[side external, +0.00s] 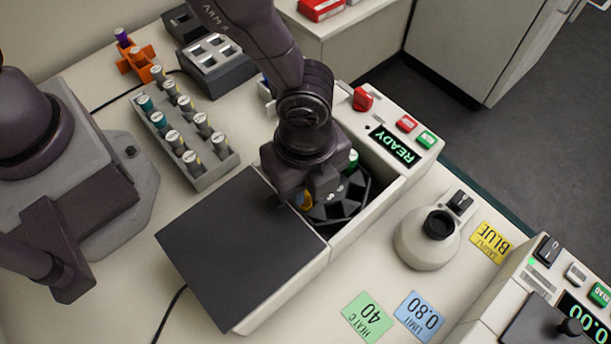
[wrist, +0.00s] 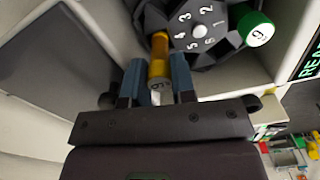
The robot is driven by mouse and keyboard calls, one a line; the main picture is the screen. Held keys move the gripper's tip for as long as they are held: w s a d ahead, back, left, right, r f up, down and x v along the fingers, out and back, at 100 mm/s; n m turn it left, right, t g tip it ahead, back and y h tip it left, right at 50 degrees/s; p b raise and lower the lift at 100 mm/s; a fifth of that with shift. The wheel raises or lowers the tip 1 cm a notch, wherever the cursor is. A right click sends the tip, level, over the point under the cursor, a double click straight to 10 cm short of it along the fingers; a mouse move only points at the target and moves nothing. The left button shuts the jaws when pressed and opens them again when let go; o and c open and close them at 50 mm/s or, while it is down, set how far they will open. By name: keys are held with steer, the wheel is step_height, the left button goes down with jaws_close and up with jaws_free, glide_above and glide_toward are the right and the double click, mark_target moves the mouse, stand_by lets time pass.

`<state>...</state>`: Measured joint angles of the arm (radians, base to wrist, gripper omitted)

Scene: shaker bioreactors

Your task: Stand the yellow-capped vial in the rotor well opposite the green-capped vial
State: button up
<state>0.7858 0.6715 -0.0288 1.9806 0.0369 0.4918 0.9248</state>
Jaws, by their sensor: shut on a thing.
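My gripper (wrist: 158,82) is shut on the yellow-capped vial (wrist: 160,58), low over the rotor bowl. The vial is partly hidden by my gripper in the side view (side external: 307,200). The dark rotor (side external: 345,205) has a numbered hub with a white centre in the wrist view (wrist: 208,45). The green-capped vial (wrist: 256,30) stands in the rotor on the right of the hub; its cap also shows in the side view (side external: 352,158). The yellow-capped vial is at the rotor's left edge, roughly across the hub from it. I cannot tell whether its lower end is in a well.
The centrifuge's dark lid panel (side external: 240,245) lies left of the open bowl, and its panel (side external: 394,146) reads READY. A rack of several vials (side external: 215,176) stands at the left. A white round device (side external: 425,245) stands at the right.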

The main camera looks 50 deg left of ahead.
steer(key=shift+f, duration=0.2)
steer(key=shift+f, duration=0.9)
steer(key=o, duration=0.8)
steer(key=shift+s, duration=0.3)
steer(key=shift+d+r, duration=0.1)
steer(key=shift+r, duration=1.55)
steer(key=shift+w+r, duration=0.15)
steer(key=shift+r, duration=0.8)
steer(key=shift+w+r, duration=0.1)
steer(key=shift+r, duration=0.8)
